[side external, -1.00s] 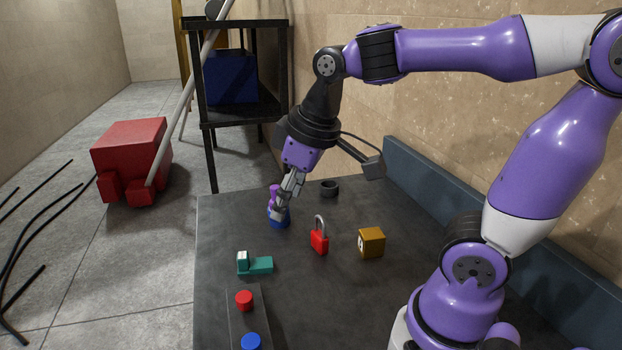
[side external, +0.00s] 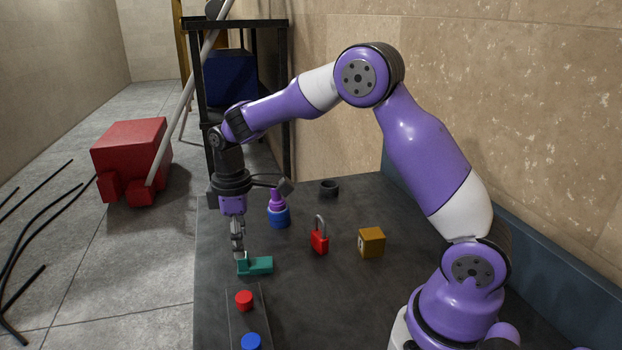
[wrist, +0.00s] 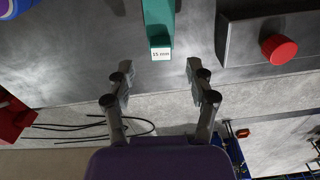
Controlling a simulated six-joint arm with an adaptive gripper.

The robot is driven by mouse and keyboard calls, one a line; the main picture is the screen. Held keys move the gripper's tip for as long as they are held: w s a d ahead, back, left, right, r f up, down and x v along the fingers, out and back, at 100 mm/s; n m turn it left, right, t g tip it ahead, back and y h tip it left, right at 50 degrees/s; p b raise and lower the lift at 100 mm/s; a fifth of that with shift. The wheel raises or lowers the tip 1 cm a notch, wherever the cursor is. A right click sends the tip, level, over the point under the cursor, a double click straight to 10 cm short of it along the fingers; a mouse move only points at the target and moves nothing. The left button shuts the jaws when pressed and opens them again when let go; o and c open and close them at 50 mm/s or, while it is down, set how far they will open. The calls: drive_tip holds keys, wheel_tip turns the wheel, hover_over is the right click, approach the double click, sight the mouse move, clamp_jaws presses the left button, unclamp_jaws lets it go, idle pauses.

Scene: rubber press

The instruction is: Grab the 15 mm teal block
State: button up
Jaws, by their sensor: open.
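The teal block (side external: 259,266) lies on the dark table near its left edge, with a raised part at its left end. In the wrist view the teal block (wrist: 158,22) enters from the top edge, and its near end carries a white "15 mm" label. My gripper (side external: 239,253) points down at the raised left end of the block. In the wrist view my open gripper (wrist: 160,76) has its fingers apart, one on each side of the line of the labelled end, with nothing between the tips. I cannot tell whether a finger touches the block.
A red button (side external: 244,300) and a blue button (side external: 251,342) sit on a panel in front of the block. A red padlock (side external: 319,241), a yellow-brown box (side external: 371,242), a blue and purple object (side external: 278,214) and a dark ring (side external: 329,188) stand behind and to the right.

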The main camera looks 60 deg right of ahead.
sight(255, 261)
wheel_tip(255, 261, down, 5)
drive_tip(key=shift+s, duration=0.1)
clamp_jaws()
drive_tip(key=shift+r, duration=0.15)
